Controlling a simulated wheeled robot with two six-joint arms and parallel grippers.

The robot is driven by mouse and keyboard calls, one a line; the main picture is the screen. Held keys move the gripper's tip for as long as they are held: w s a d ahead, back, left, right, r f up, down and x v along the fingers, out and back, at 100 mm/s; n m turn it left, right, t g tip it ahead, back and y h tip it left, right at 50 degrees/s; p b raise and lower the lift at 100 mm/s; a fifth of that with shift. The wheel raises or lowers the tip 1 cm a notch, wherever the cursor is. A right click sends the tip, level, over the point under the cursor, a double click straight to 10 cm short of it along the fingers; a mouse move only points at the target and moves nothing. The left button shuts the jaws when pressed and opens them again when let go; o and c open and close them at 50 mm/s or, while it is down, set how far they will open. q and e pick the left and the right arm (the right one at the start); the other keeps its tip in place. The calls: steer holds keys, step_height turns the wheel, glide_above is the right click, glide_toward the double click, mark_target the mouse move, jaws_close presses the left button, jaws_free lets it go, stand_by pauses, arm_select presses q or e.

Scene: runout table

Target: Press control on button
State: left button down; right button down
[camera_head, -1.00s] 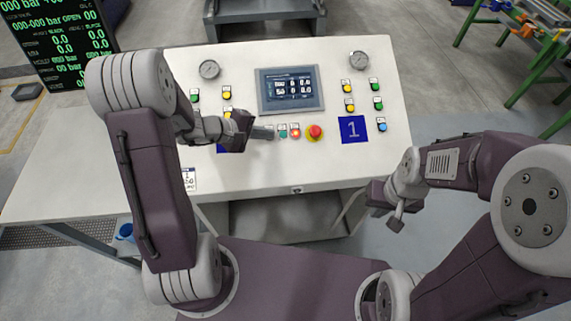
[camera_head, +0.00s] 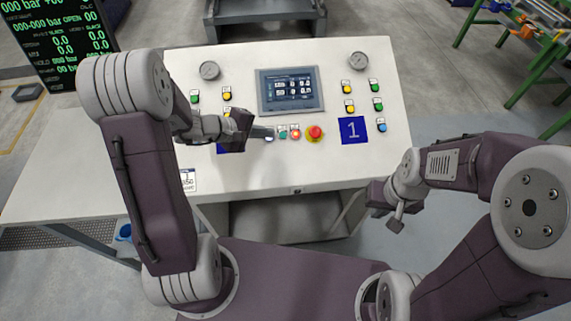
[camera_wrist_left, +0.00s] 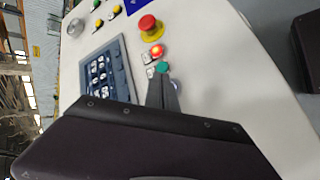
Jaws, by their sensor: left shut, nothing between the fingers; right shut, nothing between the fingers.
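The white control panel (camera_head: 340,175) has a row of small buttons below its screen. From left to right these are a pale bluish-white button (camera_head: 270,138), a green button (camera_head: 283,133) and a red button (camera_head: 295,133), which looks lit in the left wrist view (camera_wrist_left: 157,51). Their labels are too small to read, so I cannot tell which is control on. My left gripper (camera_head: 264,132) is shut and empty, its tips just beside the pale button; contact cannot be told. The pale button also shows beside the fingers in the left wrist view (camera_wrist_left: 177,88). My right gripper (camera_head: 396,222) is shut, off the panel's front edge.
A red mushroom button (camera_head: 315,132) on a yellow ring stands right of the row. A screen (camera_head: 291,90), two gauges and several green, yellow and blue buttons are around. My left gripper partly covers a blue label on the left.

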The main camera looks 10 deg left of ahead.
arm_select(q)
steer(key=r, duration=0.1)
steer(key=s+r+p, duration=0.1)
steer(key=r, duration=0.1)
steer(key=s+r+p, duration=0.1)
steer(key=r, duration=0.1)
steer(key=shift+s+d+r, duration=0.2)
steer(key=shift+d, duration=0.15)
stand_by(1.0)
steer(key=s+d+r+m+g, duration=0.1)
steer(key=s+d+m+g, duration=0.1)
steer(key=s+d+m, duration=0.35)
steer(key=s+d+f+m+g+y, duration=0.1)
steer(key=s+f+m+g+y, duration=0.2)
steer(key=s, duration=0.5)
steer(key=s+a+f+m+y, duration=0.1)
steer(key=a+y, duration=0.1)
steer(key=a, duration=0.3)
steer(key=s+a+f+m+g+y, duration=0.1)
steer(key=a+f+y, duration=0.1)
steer(key=a, duration=0.3)
steer(key=shift+s+a+f+y, duration=0.2)
steer(key=shift+s+y, duration=0.1)
steer(key=shift+s, duration=0.1)
